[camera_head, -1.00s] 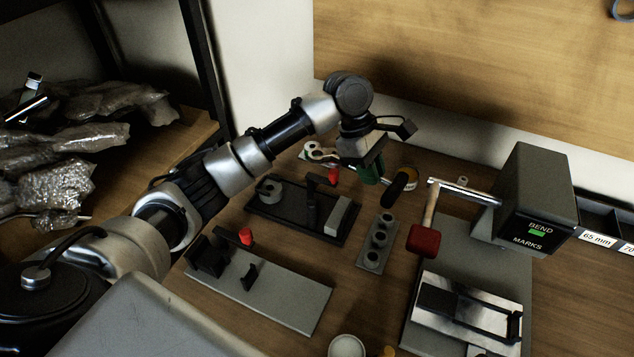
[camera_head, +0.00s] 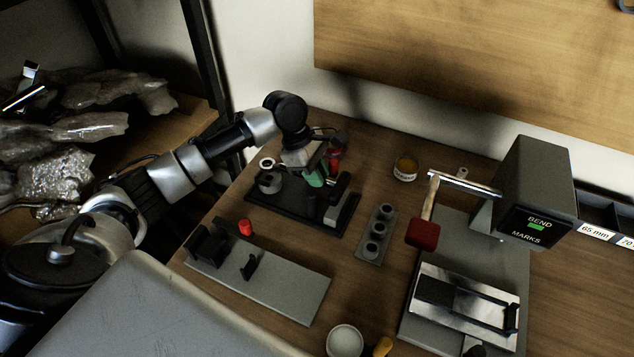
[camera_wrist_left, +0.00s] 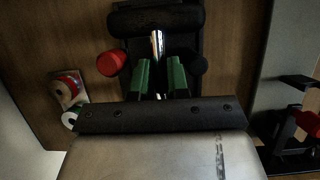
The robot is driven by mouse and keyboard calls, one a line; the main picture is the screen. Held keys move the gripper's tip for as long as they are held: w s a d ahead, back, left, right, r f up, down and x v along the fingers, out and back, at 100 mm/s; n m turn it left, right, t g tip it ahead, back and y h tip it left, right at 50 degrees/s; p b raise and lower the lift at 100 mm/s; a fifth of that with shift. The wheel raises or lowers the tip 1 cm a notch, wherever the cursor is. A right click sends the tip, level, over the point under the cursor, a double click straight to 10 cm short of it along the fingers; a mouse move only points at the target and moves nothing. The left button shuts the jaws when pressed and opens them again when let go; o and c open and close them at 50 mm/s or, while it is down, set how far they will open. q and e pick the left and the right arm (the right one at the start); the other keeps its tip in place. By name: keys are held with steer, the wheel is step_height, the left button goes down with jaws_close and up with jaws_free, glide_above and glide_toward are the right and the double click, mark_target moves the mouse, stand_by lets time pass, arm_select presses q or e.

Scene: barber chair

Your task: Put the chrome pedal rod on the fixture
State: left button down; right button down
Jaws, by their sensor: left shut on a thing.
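My left gripper (camera_head: 312,176) has green fingers, shut on the chrome pedal rod (camera_wrist_left: 157,46). The rod has a pale ring end (camera_head: 266,163) and a black pad end (camera_head: 341,184); the black pad also shows crosswise in the wrist view (camera_wrist_left: 155,20). In the head view the rod lies over the black fixture (camera_head: 257,212), with the ring end above its round grey seat (camera_head: 270,183) and the pad end near its grey block (camera_head: 341,213). I cannot tell whether the rod touches the fixture. A red clamp handle (camera_wrist_left: 110,63) is beside the fingers. My right gripper is out of view.
A grey clamp plate (camera_head: 285,297) with a red knob (camera_head: 245,227) lies in front. A three-hole grey block (camera_head: 374,240), small tin (camera_head: 405,168) and bending machine (camera_head: 535,195) with red-knobbed lever (camera_head: 423,233) stand to the right. Bare table lies around the tin.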

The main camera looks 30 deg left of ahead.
arm_select(q)
step_height(320, 180, down, 3)
steer(key=shift+f, duration=0.2)
steer(key=c, duration=1.4)
jaws_free()
steer(key=shift+f, duration=0.1)
steer(key=shift+r, duration=0.25)
steer(key=v, duration=1.1)
steer(key=shift+a+r, duration=0.2)
steer(key=shift+r, duration=0.15)
